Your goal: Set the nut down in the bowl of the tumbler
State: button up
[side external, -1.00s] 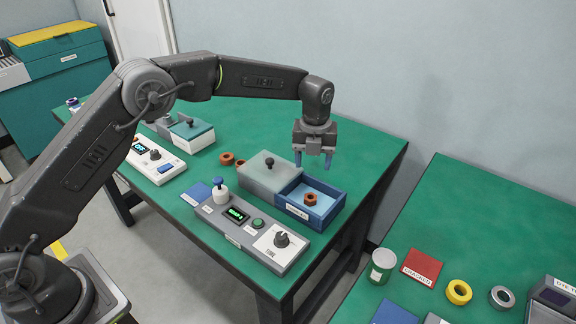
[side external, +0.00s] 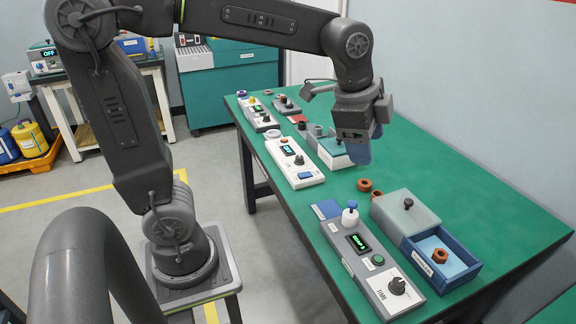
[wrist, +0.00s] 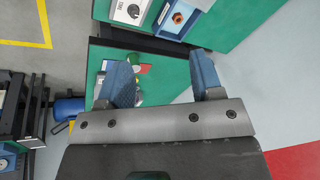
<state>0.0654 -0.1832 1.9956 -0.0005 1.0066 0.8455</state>
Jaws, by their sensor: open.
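In the wrist view the nut (wrist: 178,17) shows at the top edge, inside the box. My gripper (side external: 362,150) is raised well away from the nut, up and left of it. Its blue fingers (wrist: 163,78) are apart with nothing between them.
Two more orange-brown pieces (side external: 369,190) lie on the green table (side external: 480,205) behind the lid. A grey control unit (side external: 372,262) with a knob and green display stands in front. A white control unit (side external: 293,163) stands farther left. The table's right side is clear.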

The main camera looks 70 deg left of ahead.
jog(key=s+a+f+n+t, duration=0.1)
jog(key=s+n, duration=0.4)
jog(key=s, duration=0.1)
jog(key=s+a+f+n+t, duration=0.1)
jog(key=s+f+n, duration=0.1)
jog(key=s+n, duration=0.3)
jog(key=shift+s+f, duration=0.3)
jog(key=shift+s, duration=0.95)
jog(key=shift+a, duration=0.1)
jog(key=shift+c, duration=0.4)
